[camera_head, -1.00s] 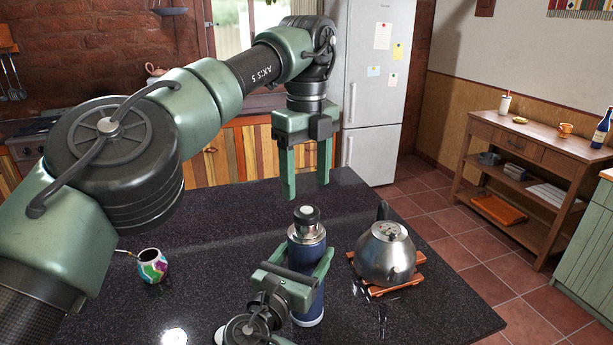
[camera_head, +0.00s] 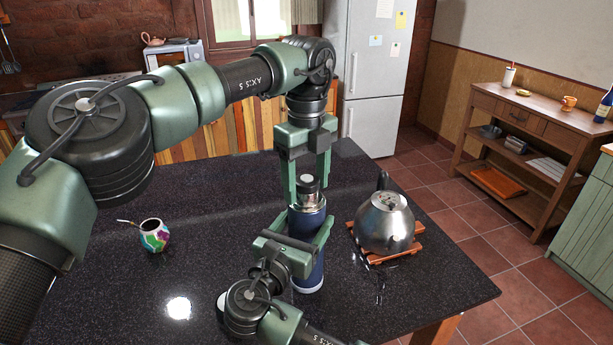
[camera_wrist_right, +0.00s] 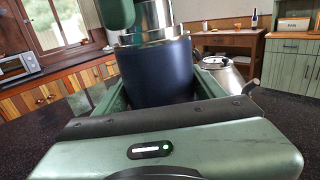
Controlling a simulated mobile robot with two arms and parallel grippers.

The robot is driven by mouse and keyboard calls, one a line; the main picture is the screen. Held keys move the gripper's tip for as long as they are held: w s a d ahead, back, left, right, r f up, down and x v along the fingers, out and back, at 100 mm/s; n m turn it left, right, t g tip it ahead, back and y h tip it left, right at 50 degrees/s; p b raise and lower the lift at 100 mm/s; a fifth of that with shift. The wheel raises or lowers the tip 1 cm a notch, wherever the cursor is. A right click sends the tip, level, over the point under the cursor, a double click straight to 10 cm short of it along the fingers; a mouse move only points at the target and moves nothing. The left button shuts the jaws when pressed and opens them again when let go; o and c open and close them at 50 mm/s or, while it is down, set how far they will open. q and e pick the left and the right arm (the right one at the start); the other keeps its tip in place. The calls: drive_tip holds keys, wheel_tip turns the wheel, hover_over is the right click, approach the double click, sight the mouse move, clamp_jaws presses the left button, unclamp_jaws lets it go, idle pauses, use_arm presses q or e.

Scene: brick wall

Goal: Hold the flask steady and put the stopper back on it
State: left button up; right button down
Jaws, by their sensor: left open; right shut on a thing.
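The dark blue flask (camera_head: 310,222) stands upright on the dark table, with a steel neck. It also shows in the right wrist view (camera_wrist_right: 156,76). My right gripper (camera_head: 297,238) is shut on its body from the near side.
A steel kettle (camera_head: 385,224) stands on a wooden trivet (camera_head: 408,252) close to the right of the flask. A colourful mate cup (camera_head: 154,236) with a metal straw stands to the left. The table between cup and flask is clear. The table's right edge lies beyond the kettle.

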use_arm(q)
clamp_jaws()
drive_tip(key=m, duration=1.7)
drive_tip(key=shift+m, duration=0.4)
drive_tip(key=m, duration=0.6)
drive_tip(key=shift+m, duration=0.3)
drive_tip(key=shift+o, duration=0.9)
unclamp_jaws()
